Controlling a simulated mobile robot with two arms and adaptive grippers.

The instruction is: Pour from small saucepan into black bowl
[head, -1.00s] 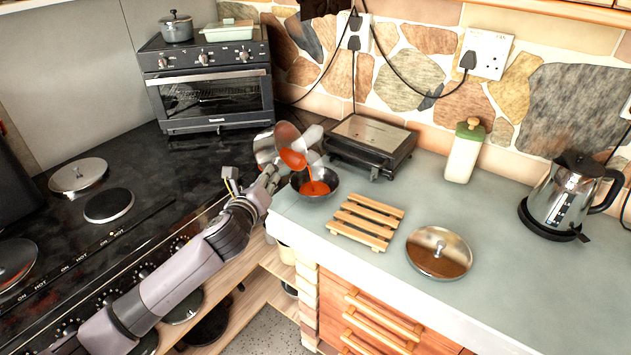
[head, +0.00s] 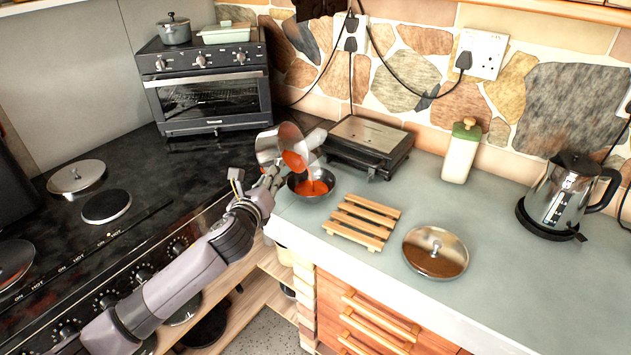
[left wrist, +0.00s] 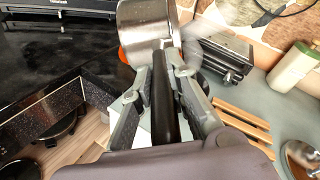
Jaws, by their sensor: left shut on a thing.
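The small saucepan (head: 271,147) is shiny metal and tilted, with orange-red liquid at its lower rim. It is held above the black bowl (head: 313,196), which stands on the counter's left end and has orange-red liquid in it. A thin orange-red stream runs from the pan down to the bowl. My left gripper (head: 268,181) is shut on the saucepan's handle. In the left wrist view the fingers (left wrist: 165,95) clasp the dark handle, with the pan (left wrist: 145,28) beyond them and the bowl mostly hidden. My right gripper is not in view.
Right of the bowl are a wooden trivet (head: 362,222) and a metal lid (head: 436,252). A dark grill press (head: 367,145) stands behind it. A kettle (head: 568,195) and white bottle (head: 461,152) are further right. The black stove (head: 120,240) lies left.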

